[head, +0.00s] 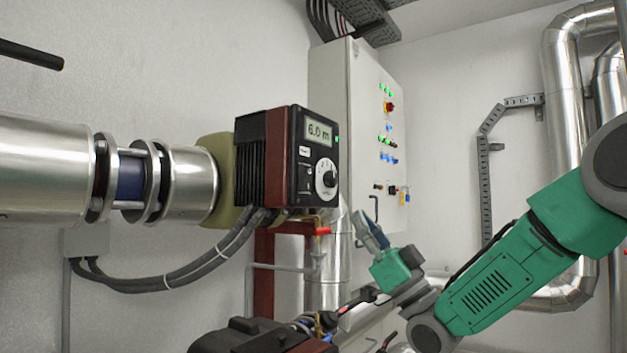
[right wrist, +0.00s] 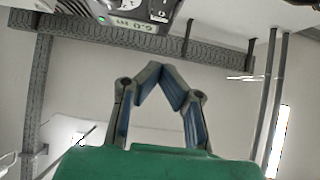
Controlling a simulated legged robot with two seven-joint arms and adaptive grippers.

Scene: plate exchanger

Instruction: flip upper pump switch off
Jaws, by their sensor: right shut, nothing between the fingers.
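The upper pump (head: 287,160) is a black and dark red box on the silver pipe, its display reading 6.0 m. On its face are a round white dial with a black knob (head: 328,178) and, left of it, a small dark switch (head: 305,178). I cannot tell the switch's position. The pump's face also shows upside down at the top of the right wrist view (right wrist: 130,22). My right gripper (head: 365,222) is below and right of the pump, apart from it, pointing up. Its fingertips meet in the right wrist view (right wrist: 160,78), with nothing between them. My left gripper is out of view.
A grey control cabinet (head: 330,95) with coloured lights stands behind, right of the pump. Thick cables (head: 180,280) hang below the pump. A second dark pump (head: 262,338) is at the bottom. Insulated pipes (head: 565,110) stand at the right.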

